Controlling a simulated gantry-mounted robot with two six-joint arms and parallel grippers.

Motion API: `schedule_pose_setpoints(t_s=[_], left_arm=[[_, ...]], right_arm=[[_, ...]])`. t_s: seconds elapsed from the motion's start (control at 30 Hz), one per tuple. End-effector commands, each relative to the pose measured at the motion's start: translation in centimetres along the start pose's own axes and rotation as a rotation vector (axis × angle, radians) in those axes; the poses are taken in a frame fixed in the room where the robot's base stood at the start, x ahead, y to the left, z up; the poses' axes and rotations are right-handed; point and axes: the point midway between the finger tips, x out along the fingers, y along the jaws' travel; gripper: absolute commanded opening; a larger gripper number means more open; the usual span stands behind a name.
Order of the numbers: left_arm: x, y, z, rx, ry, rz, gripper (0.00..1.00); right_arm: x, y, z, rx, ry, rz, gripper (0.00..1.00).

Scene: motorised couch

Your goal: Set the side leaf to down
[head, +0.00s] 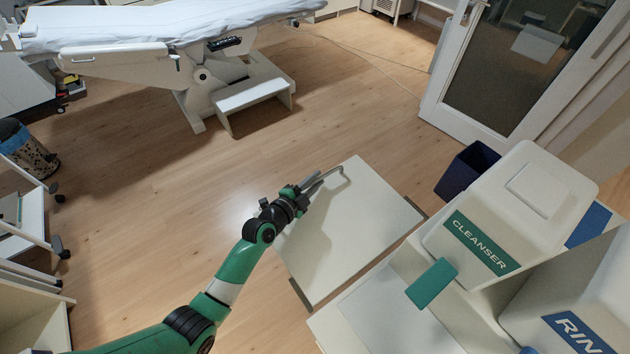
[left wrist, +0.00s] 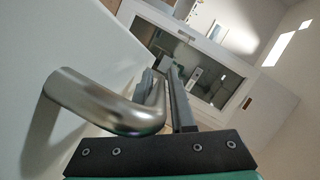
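The side leaf (head: 362,215) is a flat pale panel beside the white cart in the head view. It appears to stand out roughly level above the floor. A bent metal handle (head: 341,169) is at its far edge; in the left wrist view the handle (left wrist: 100,104) is large and close. My left gripper (head: 318,182) is at this handle. Its fingers (left wrist: 166,88) are apart by a small gap, and the curved end of the handle overlaps the near finger, partly hiding it. I cannot tell whether they touch. My right gripper is out of view.
The white cart top (head: 385,315) carries a cleanser container (head: 525,205) with a green lever (head: 432,283) and a rinse container (head: 585,300). A dark blue bin (head: 467,170) stands beyond it. A couch (head: 120,62) is at the back left. Open wooden floor (head: 150,190) lies between.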

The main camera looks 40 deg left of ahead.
Motion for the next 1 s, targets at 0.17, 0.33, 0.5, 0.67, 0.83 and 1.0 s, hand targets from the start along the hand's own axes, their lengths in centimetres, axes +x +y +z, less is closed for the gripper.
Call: schedule_pose_setpoints(t_s=[0.17,0.33,0.5,0.67,0.83,1.0], left_arm=[[-0.02,0.0,0.01,0.0,0.0,0.0,0.0],[-0.03,0.0,0.02,0.0,0.0,0.0,0.0],[-0.03,0.0,0.02,0.0,0.0,0.0,0.0],[-0.03,0.0,0.02,0.0,0.0,0.0,0.0],[-0.03,0.0,0.02,0.0,0.0,0.0,0.0],[-0.03,0.0,0.02,0.0,0.0,0.0,0.0]], right_arm=[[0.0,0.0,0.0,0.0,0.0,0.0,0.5],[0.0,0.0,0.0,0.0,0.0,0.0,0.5],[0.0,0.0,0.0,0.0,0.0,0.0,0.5],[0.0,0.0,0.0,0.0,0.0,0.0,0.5],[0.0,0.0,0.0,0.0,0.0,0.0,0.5],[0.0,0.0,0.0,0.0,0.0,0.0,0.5]])
